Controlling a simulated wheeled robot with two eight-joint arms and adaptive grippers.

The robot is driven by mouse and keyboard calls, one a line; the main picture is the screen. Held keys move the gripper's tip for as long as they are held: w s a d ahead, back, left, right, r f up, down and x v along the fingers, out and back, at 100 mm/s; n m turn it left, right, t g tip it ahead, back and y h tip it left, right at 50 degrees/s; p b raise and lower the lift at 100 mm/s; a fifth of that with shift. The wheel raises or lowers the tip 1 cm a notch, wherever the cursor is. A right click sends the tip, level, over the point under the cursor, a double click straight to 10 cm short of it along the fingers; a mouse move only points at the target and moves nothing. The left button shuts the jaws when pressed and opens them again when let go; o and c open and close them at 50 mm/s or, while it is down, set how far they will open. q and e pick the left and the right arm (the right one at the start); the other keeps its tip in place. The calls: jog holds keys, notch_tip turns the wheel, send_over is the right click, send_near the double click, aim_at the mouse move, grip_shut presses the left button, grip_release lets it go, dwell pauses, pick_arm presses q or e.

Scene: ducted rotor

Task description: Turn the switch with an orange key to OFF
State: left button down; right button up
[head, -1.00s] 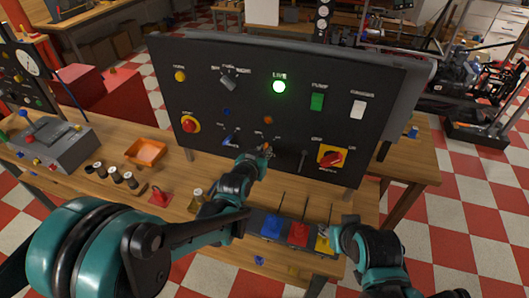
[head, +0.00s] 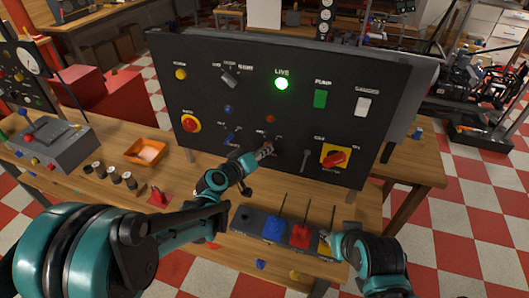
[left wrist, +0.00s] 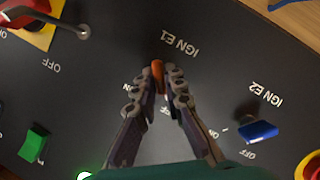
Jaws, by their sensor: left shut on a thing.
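The orange key (left wrist: 158,75) stands between the fingertips of my left gripper (left wrist: 160,84) in the left wrist view, beside the label IGN E1 on the dark panel. The fingers are shut on the key. In the head view my left gripper (head: 267,150) reaches the lower middle of the panel, and its fingers hide the key there. The switch's OFF mark is partly covered by the fingers. My right gripper (head: 329,240) is at the lower right, by the bench's front edge near a yellow block; its jaws cannot be made out.
A blue key switch (left wrist: 258,130) labelled IGN E2 sits beside it. A red rotary switch on a yellow plate (head: 335,158) is to the right in the head view. A green lamp (head: 281,84) is lit. A lever box (head: 249,218) stands in front of the panel.

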dwell(0.5)
pick_arm(q)
jog(key=c, duration=1.6)
grip_release()
jog(key=v, duration=1.2)
jog(key=s+a+f+m+g+y, duration=0.1)
jog(key=s+a+f+g+y, duration=0.1)
jog(key=s, duration=0.7)
jog(key=s+a+f+g+y, duration=0.3)
jog(key=s+a+y, duration=0.3)
jog(key=s+a, duration=0.2)
jog(key=shift+s+a+f+m, duration=0.4)
jog(key=shift+s+f, duration=0.2)
jog(key=shift+s, duration=0.05)
